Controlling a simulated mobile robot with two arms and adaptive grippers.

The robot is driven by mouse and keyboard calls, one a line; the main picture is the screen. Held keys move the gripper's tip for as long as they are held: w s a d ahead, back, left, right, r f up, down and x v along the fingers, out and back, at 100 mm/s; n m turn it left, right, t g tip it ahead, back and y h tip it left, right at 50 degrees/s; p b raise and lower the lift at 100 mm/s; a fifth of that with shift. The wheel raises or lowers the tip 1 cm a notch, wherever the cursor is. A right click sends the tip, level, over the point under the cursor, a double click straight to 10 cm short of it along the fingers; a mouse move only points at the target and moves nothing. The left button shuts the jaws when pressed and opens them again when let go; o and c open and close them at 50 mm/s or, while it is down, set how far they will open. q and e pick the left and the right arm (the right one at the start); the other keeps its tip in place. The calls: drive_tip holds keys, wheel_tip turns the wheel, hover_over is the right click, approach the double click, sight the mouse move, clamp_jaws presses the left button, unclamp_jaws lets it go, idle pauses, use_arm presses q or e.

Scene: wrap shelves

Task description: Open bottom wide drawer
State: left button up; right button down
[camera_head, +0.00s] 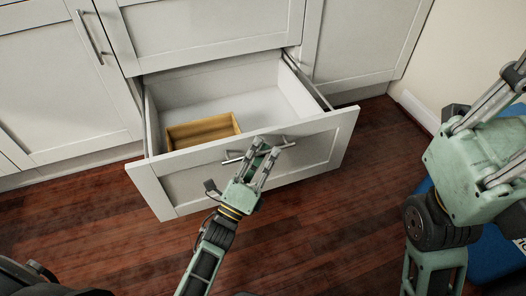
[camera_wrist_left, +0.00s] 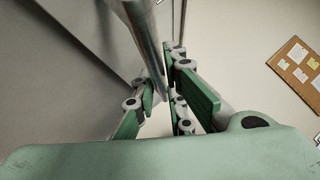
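The bottom wide drawer (camera_head: 190,185) is white and stands pulled well out of the cabinet in the head view. Its metal bar handle (camera_head: 233,160) runs across the front panel. My left gripper (camera_head: 269,148) is at the handle, its fingers on either side of the bar. In the left wrist view the bar (camera_wrist_left: 142,35) runs down between the fingers (camera_wrist_left: 160,98), which look closed around it; the exact contact is partly hidden. My right gripper (camera_head: 518,120) is at the right edge, away from the drawer, with its fingers apart and tips cut off by the frame.
A small open wooden box (camera_head: 203,131) lies inside the drawer at the left. A shut drawer (camera_head: 205,25) is above, with cabinet doors (camera_head: 55,85) on both sides. A blue object (camera_head: 490,255) is on the right, partly behind my right arm. The wooden floor (camera_head: 300,245) before the drawer is clear.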

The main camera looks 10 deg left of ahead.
use_arm(q)
drive_tip(key=shift+o, duration=0.3)
drive_tip(key=v, duration=0.7)
drive_tip(key=shift+s, duration=0.25)
